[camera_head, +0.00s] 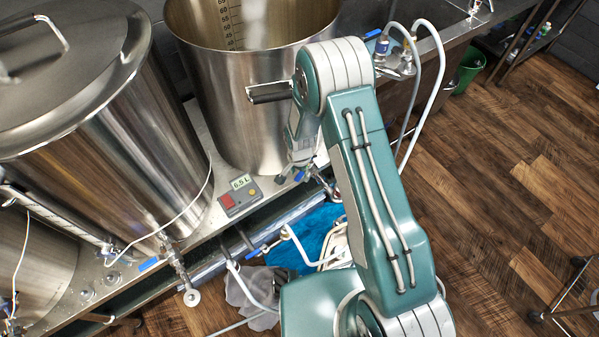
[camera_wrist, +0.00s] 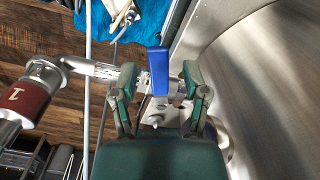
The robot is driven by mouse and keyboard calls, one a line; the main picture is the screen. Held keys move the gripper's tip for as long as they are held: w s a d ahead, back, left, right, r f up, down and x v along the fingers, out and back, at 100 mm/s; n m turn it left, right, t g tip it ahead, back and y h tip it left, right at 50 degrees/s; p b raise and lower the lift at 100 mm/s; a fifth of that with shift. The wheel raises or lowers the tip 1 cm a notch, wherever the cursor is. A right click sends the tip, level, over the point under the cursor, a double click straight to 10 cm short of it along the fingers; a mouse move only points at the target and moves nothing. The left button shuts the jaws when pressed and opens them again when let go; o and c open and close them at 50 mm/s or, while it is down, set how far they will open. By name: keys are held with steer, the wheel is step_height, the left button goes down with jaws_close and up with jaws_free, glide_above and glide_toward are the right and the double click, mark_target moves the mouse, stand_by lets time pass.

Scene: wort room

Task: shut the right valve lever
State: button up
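The right valve lever is a blue handle (camera_wrist: 158,71) on a metal valve at the side of the open steel kettle (camera_head: 240,95). In the wrist view it stands upright in the picture between the two green fingers of my gripper (camera_wrist: 160,77). The fingers are apart, with a visible gap on each side of the lever. In the head view my gripper (camera_head: 301,160) is low at the kettle's front right. Only a small blue bit of the lever (camera_head: 299,176) shows there; my arm hides most of the valve.
A lidded steel kettle (camera_head: 110,120) stands left, with another blue-handled valve (camera_head: 150,264). A red-buttoned control box (camera_head: 240,196) sits between the kettles. Hoses and a blue cloth (camera_head: 305,238) lie below. A pipe with a red band marked 1 (camera_wrist: 22,97) is left in the wrist view.

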steer(key=d+n, duration=0.1)
steer(key=n, duration=0.1)
steer(key=d+n, duration=0.1)
steer(key=n, duration=0.1)
steer(key=s+d+n, duration=0.1)
steer(key=d+n, duration=0.1)
steer(key=shift+s+n, duration=0.1)
steer(key=shift+n, duration=0.3)
steer(key=d+n, duration=0.1)
steer(key=n, duration=0.2)
steer(key=shift+d, duration=0.4)
steer(key=d+n, duration=0.1)
steer(key=n, duration=0.2)
steer(key=shift+w+d, duration=0.4)
steer(key=shift+w+d+r+n, duration=0.15)
steer(key=shift+r+n, duration=0.25)
steer(key=shift+n, duration=0.1)
steer(key=s+d+r+m+t, duration=0.1)
steer(key=s+r, duration=0.1)
steer(key=r, duration=1.2)
steer(key=s+d+r+m+t, duration=0.1)
steer(key=s+r, duration=0.2)
steer(key=r, duration=1.2)
steer(key=shift+r+m, duration=0.15)
steer(key=shift+m, duration=0.15)
